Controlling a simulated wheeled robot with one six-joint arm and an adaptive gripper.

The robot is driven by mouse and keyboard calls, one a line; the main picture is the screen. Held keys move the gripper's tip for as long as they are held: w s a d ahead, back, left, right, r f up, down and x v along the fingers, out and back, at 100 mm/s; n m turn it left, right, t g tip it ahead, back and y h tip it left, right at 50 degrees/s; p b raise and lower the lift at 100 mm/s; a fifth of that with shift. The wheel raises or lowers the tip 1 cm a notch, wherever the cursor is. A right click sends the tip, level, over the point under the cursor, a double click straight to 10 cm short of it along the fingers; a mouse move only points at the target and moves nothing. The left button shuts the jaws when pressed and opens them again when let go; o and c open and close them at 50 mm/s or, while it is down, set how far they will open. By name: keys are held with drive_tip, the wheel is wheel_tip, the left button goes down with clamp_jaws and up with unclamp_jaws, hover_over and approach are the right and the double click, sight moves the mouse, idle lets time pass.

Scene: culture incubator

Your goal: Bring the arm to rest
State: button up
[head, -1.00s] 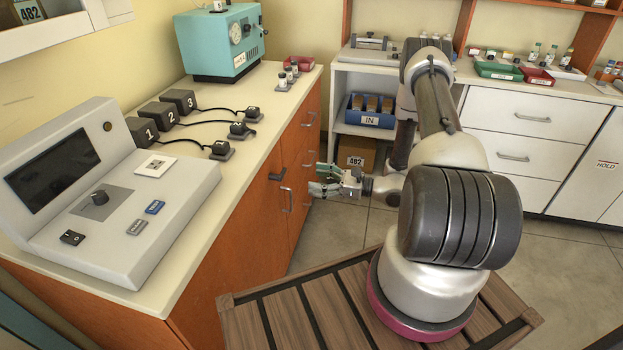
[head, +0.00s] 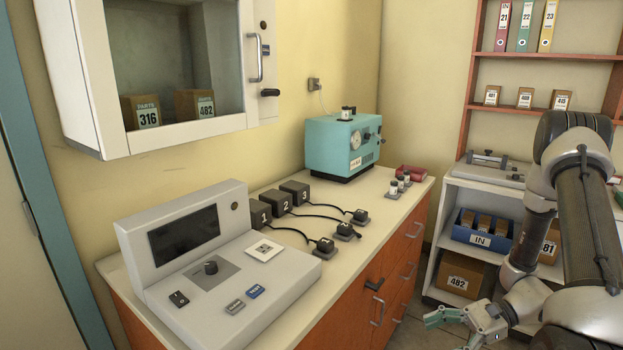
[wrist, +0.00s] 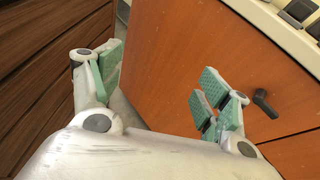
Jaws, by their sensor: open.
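My gripper (head: 449,316) shows at the lower right of the head view, at the end of my folded arm. It is open and empty, in front of the shelf and right of the orange cabinet (head: 345,325). In the wrist view my gripper (wrist: 155,85) has its green-padded fingers spread wide. Between and beyond them is the plain orange cabinet face, with a dark handle (wrist: 265,102) behind the right finger. The fingers hold nothing, and I cannot tell how far they are from the cabinet.
A grey console (head: 215,250) and a teal incubator (head: 343,145) stand on the counter. A glass-fronted wall cabinet (head: 170,65) hangs above. A shelf at the right holds a blue IN bin (head: 481,232) and a box marked 482 (head: 465,277). A dark wooden surface fills the wrist view's left.

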drive_tip(key=s+d+r+n+g+h, duration=0.1)
drive_tip(key=s+d+r+n+h, duration=0.1)
drive_tip(key=d+r+n+h, duration=0.3)
drive_tip(key=s+r+n+h, duration=0.2)
drive_tip(key=s+r, duration=0.1)
drive_tip(key=r, duration=0.4)
drive_tip(key=s+d+r+n+g+h, duration=0.1)
drive_tip(key=s+d+r+n+h, duration=0.2)
drive_tip(key=r, duration=0.4)
wheel_tip(320, 180, up, 14)
drive_tip(key=s+a+n+t+h, duration=0.1)
drive_tip(key=s+n+t+h, duration=0.1)
drive_tip(key=n+t+h, duration=0.2)
drive_tip(key=n+t, duration=0.2)
drive_tip(key=t, duration=0.1)
drive_tip(key=shift+s+a+r, duration=0.15)
drive_tip(key=shift+a+r, duration=0.1)
drive_tip(key=shift+a, duration=0.1)
